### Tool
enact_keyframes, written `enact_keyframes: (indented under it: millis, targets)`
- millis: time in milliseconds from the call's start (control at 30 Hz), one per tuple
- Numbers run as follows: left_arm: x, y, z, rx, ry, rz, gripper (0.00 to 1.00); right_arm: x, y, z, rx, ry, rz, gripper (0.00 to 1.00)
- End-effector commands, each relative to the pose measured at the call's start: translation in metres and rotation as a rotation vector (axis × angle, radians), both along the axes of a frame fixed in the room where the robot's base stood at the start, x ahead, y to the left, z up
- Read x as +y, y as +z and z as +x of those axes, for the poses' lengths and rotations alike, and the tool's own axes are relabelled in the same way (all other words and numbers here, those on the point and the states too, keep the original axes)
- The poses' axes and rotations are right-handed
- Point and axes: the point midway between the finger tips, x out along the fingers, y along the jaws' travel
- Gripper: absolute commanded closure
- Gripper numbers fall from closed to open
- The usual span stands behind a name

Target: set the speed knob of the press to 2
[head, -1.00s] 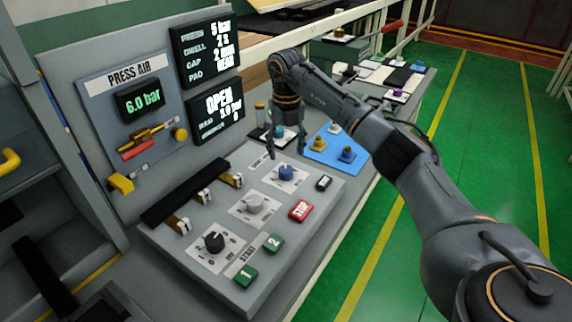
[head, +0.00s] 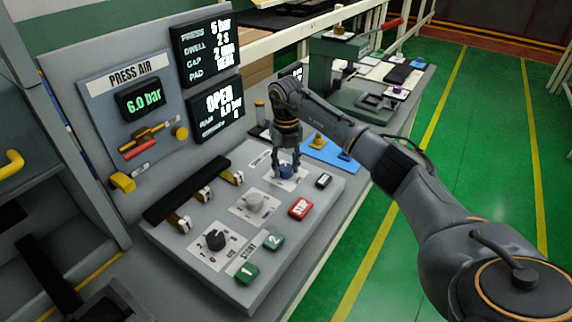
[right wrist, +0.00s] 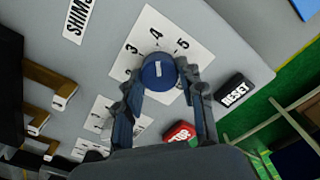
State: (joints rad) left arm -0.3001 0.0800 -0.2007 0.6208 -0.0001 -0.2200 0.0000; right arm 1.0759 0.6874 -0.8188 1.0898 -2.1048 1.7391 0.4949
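The press control panel (head: 175,240) carries three rotary knobs. The blue knob (head: 286,172) sits at its far end, with 3, 4 and 5 readable on its plate in the right wrist view (right wrist: 158,72). The grey knob (head: 254,203) is in the middle and the black knob (head: 215,239) is nearest. I cannot read which one is labelled speed. My right gripper (head: 287,163) points down at the blue knob. In the right wrist view its fingers (right wrist: 160,78) are on either side of the knob and appear closed against it. My left gripper is not clearly seen.
A red STOP button (head: 300,208), a black RESET button (head: 323,180) and green buttons 1 (head: 247,273) and 2 (head: 273,240) are close by. A green bench tool (head: 345,70) stands beyond.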

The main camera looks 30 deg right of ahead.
Motion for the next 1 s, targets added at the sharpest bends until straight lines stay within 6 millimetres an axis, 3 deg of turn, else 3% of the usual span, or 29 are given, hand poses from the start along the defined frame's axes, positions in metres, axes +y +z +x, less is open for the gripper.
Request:
enact_keyframes:
  millis: [467,1000]
  targets:
    - [0.000,-0.003,0.000,0.000,0.001,0.000,0.60,-0.001,-0.001,0.000,0.000,0.083,-0.001,0.93]
    - [0.000,-0.014,0.000,0.000,0.001,0.000,0.60,-0.001,-0.001,0.000,0.000,0.545,-0.001,0.93]
